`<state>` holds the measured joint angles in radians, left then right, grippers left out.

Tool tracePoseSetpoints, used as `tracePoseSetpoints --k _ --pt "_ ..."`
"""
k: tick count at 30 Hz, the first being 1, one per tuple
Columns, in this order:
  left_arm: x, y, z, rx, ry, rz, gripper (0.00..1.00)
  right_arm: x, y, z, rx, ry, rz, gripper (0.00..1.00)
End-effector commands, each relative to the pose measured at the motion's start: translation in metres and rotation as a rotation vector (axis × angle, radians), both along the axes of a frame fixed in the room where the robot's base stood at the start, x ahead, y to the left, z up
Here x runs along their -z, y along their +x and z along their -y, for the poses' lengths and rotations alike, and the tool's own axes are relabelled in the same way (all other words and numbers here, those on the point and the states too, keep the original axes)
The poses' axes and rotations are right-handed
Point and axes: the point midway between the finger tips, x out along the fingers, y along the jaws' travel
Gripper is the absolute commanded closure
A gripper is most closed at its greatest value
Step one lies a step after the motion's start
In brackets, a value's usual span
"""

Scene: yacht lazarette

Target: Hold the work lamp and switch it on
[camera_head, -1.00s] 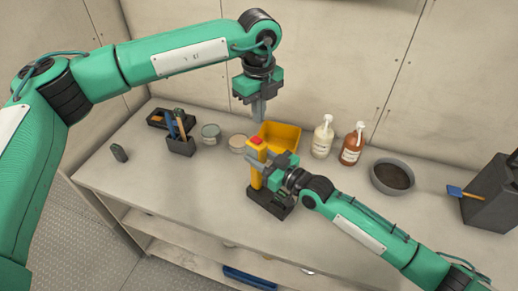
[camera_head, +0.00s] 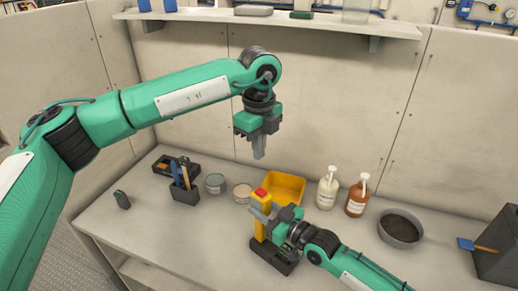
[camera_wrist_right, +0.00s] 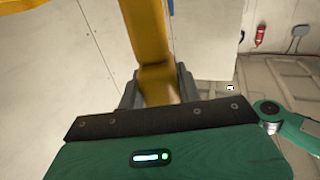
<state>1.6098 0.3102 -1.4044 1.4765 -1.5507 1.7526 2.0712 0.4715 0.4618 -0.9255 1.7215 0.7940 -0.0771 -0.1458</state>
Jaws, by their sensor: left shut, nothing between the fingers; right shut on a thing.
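The work lamp (camera_head: 260,228) is a yellow upright post with a red button (camera_head: 261,193) on top and a dark base (camera_head: 275,258). It stands upright on the bench. My right gripper (camera_head: 264,212) is shut on the yellow post, just below the red button. In the right wrist view the yellow post (camera_wrist_right: 155,80) passes between the grey fingers. My left gripper (camera_head: 259,153) is shut and empty, pointing down above the red button with a clear gap. I cannot tell whether the lamp is lit.
A yellow bin (camera_head: 285,186) stands right behind the lamp. Two pump bottles (camera_head: 327,190) (camera_head: 357,197) and a grey bowl (camera_head: 401,229) are to the right. Two round tins (camera_head: 215,183) (camera_head: 242,191) and a tool holder (camera_head: 184,193) are to the left.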

Motion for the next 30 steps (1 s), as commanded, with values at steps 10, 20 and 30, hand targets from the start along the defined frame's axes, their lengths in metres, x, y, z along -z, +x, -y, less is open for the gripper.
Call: tracePoseSetpoints --k 10,20,30 --pt "0.075 -0.001 0.0 0.0 0.0 -0.002 1.0 0.0 0.0 0.0 0.0 0.0 0.0 0.97" --pt "0.107 0.0 -0.001 -0.001 0.0 0.0 1.0 0.0 0.0 0.0 0.0 0.0 0.0 0.97" --pt "0.109 0.0 -0.001 -0.001 0.0 0.0 1.0 0.0 0.0 0.0 0.0 0.0 0.0 0.97"
